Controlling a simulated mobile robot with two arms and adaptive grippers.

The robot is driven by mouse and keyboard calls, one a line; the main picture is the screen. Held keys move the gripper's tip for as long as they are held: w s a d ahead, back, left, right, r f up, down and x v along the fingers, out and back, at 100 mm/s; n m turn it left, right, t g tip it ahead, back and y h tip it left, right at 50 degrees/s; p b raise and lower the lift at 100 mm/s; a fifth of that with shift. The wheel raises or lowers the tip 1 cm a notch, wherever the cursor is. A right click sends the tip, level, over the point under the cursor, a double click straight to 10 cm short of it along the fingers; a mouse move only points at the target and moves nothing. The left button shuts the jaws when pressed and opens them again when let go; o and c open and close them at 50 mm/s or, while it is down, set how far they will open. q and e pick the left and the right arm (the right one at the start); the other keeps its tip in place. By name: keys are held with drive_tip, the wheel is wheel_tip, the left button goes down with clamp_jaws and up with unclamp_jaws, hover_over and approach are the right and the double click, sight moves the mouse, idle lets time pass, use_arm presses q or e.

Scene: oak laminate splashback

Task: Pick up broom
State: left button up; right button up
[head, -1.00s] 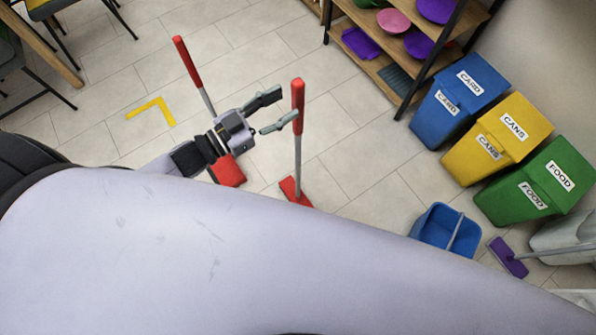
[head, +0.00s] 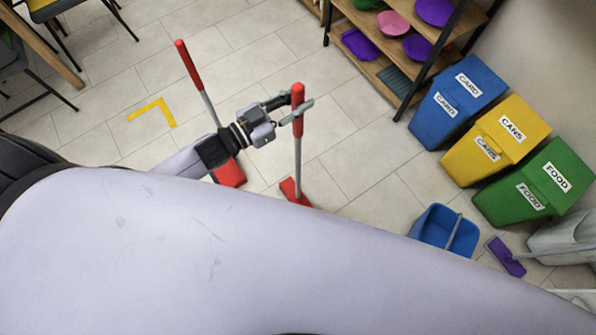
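A broom with a red grip (head: 298,95), a grey shaft and a red head (head: 290,190) stands upright on the floor, in the middle of the head view. My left gripper (head: 295,108) is at the red grip, with one finger passing in front of it and the other beside or behind it. I cannot tell whether the fingers press on the grip. A second red-handled tool (head: 187,62) with a wide red base (head: 232,174) stands to the left, partly hidden by my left arm. My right gripper is not in view.
Blue (head: 459,102), yellow (head: 496,140) and green bins (head: 535,184) line the right. A blue bucket (head: 432,225) and a purple-headed mop (head: 506,257) are at the lower right. A shelf (head: 385,72) stands at the top; the tiled floor between is clear.

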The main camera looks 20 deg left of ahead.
use_arm(q)
clamp_jaws()
idle(0.4)
drive_tip(key=shift+r, duration=0.15)
drive_tip(key=shift+w, duration=0.1)
